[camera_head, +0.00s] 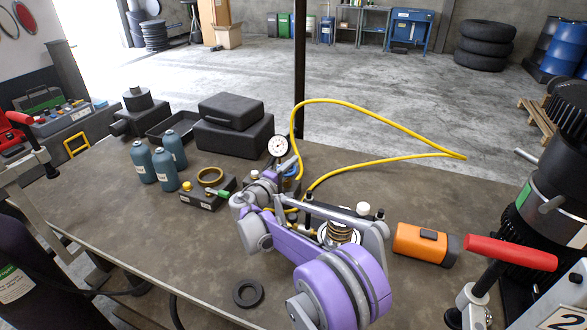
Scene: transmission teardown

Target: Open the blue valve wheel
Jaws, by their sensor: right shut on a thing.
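The blue valve wheel (292,172) shows only as a small blue piece behind my right gripper, just below a round white dial gauge (278,146). My purple and grey right arm reaches up to it from the bottom of the head view. My right gripper (284,177) is at the wheel and shut on it. The arm and gripper hide most of the wheel and its fitting, so I cannot tell how far it is turned. My left gripper is not in view.
A yellow hose (380,115) loops behind the gauge. On the workbench (130,215) stand blue-grey bottles (163,178), a black case (233,133), an orange device (425,243) and a black ring (248,293). A red-handled lever (510,252) and dark machine stand at right. The bench's left front is clear.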

